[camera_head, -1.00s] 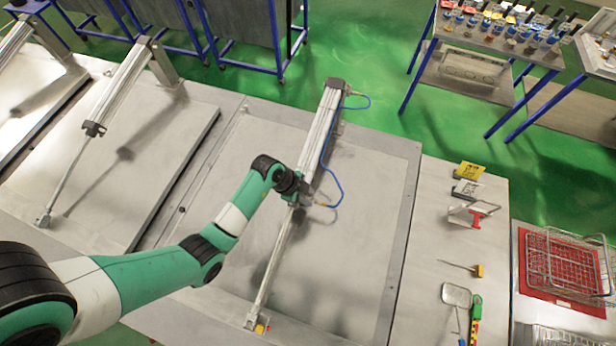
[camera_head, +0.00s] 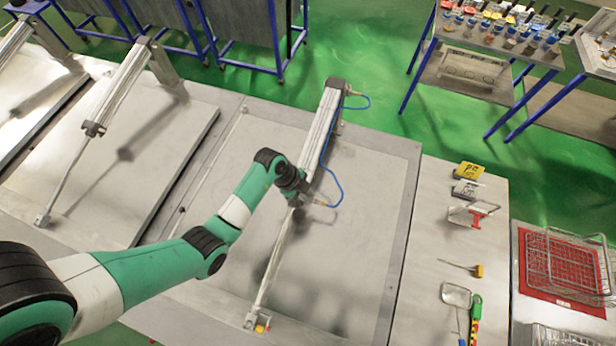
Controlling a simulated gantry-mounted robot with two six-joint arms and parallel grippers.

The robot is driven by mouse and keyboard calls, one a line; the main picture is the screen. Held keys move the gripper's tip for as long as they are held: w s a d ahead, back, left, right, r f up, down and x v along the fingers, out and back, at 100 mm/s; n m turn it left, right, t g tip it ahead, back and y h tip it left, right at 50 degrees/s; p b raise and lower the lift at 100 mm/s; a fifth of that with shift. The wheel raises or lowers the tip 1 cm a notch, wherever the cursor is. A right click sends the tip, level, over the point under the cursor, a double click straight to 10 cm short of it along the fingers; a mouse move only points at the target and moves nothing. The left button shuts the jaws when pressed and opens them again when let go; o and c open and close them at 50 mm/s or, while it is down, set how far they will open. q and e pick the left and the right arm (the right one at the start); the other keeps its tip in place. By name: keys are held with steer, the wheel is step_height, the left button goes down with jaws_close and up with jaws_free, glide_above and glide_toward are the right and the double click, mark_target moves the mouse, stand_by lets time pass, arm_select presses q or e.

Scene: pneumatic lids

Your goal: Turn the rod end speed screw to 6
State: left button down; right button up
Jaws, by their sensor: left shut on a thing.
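The pneumatic cylinder (camera_head: 321,125) lies slanted across the middle lid (camera_head: 360,200), with its rod (camera_head: 275,262) running down to a mount at the lid's near edge. My left gripper (camera_head: 298,200) is at the cylinder's rod end, where the rod enters the barrel. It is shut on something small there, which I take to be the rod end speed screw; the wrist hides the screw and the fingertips. A blue air hose (camera_head: 338,183) curves from the cylinder's far end to a fitting just right of the gripper. No number setting can be read. My right gripper is not in view.
To the right, a bench holds a yellow tag (camera_head: 470,170), a red-handled tool (camera_head: 475,221), a yellow-handled screwdriver (camera_head: 478,270) and a strainer (camera_head: 456,295). A wire basket (camera_head: 570,262) stands on a red mat. More cylinders (camera_head: 120,85) are at left.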

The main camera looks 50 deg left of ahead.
arm_select(q)
steer(key=m, duration=0.1)
steer(key=m+g, duration=0.1)
steer(key=m, duration=0.1)
steer(key=shift+w+r+m, duration=0.1)
steer(key=shift+w+m, duration=0.1)
steer(key=shift+m, duration=0.1)
steer(key=shift+w+m+g+b, duration=0.1)
steer(key=shift+m+g+b, duration=0.3)
steer(key=shift+m, duration=0.5)
steer(key=m+b, duration=0.1)
steer(key=b, duration=0.2)
steer(key=m+g+b, duration=0.1)
steer(key=m+b, duration=0.1)
steer(key=b, duration=0.2)
steer(key=shift+f, duration=0.3)
steer(key=shift+r+g+b, duration=0.25)
steer(key=shift+g+b, duration=0.05)
steer(key=shift+b, duration=0.2)
steer(key=c, duration=0.8)
jaws_free()
steer(key=shift+c, duration=0.2)
